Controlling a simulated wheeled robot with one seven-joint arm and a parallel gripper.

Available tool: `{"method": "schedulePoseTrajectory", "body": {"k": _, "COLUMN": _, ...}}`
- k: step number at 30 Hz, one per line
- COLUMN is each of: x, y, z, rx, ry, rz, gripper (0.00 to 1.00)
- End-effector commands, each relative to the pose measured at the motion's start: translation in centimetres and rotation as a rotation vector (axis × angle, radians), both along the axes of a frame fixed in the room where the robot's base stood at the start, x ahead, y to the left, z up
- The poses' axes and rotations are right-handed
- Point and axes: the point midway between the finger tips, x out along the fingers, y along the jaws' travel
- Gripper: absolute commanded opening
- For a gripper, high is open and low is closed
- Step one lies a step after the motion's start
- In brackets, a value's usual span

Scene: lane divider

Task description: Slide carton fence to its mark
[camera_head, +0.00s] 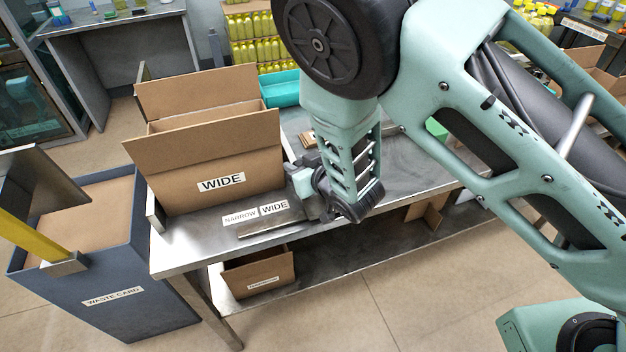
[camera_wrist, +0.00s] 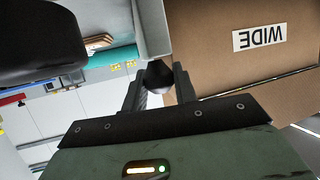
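The carton fence is a grey metal plate (camera_wrist: 152,28) standing along the right side of the open WIDE carton (camera_head: 215,180); in the wrist view a dark round knob (camera_wrist: 158,76) shows in front of it. My gripper (camera_head: 300,180) is low over the bench at that side, its fingers on both sides of the knob and seeming to touch it. Much of the fence is hidden by my arm in the head view. The marks are a NARROW label (camera_head: 240,217) and a WIDE label (camera_head: 273,208) on the bench front. The exact fence position against them is hard to see.
The steel bench (camera_head: 205,240) has a flat metal bar (camera_head: 272,228) near its front edge. A fixed upright plate (camera_head: 155,212) stands at the carton's left. A blue waste-card bin (camera_head: 110,295) is left of the bench. A teal tray (camera_head: 281,90) lies behind the carton.

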Motion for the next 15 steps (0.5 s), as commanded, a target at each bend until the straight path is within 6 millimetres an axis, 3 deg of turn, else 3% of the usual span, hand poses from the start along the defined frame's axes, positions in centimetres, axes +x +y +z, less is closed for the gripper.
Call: {"method": "schedulePoseTrajectory", "body": {"k": 15, "x": -0.4, "y": 1.5, "z": 0.0, "rx": 0.002, "ry": -0.001, "rz": 0.002, "gripper": 0.05}}
